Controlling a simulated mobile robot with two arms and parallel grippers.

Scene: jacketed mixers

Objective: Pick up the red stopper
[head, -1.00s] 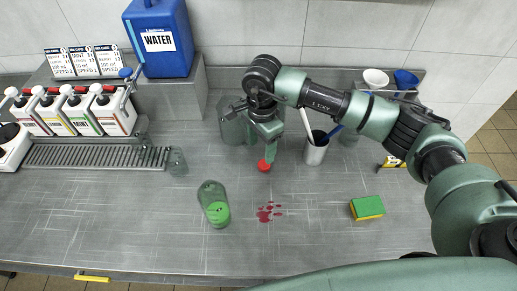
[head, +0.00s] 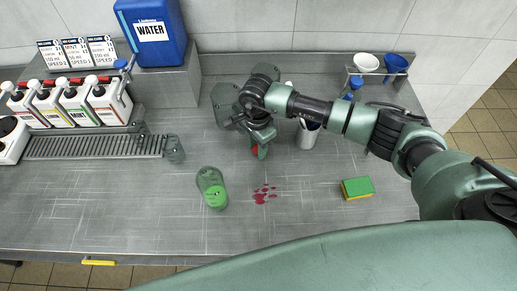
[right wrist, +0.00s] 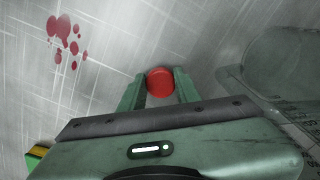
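The red stopper (head: 254,150) is on the grey steel counter, partly hidden by my right gripper (head: 258,152) in the head view. In the right wrist view the red stopper (right wrist: 160,82) shows as a round red disc between the two green fingertips of my right gripper (right wrist: 160,88). One finger is on each side of it, very close; whether they touch it is hard to see. My left gripper is not in view.
A green-filled clear container (head: 212,188) stands left of red spots (head: 264,194) on the counter. A yellow-green sponge (head: 357,188) lies to the right. The front middle counter is free.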

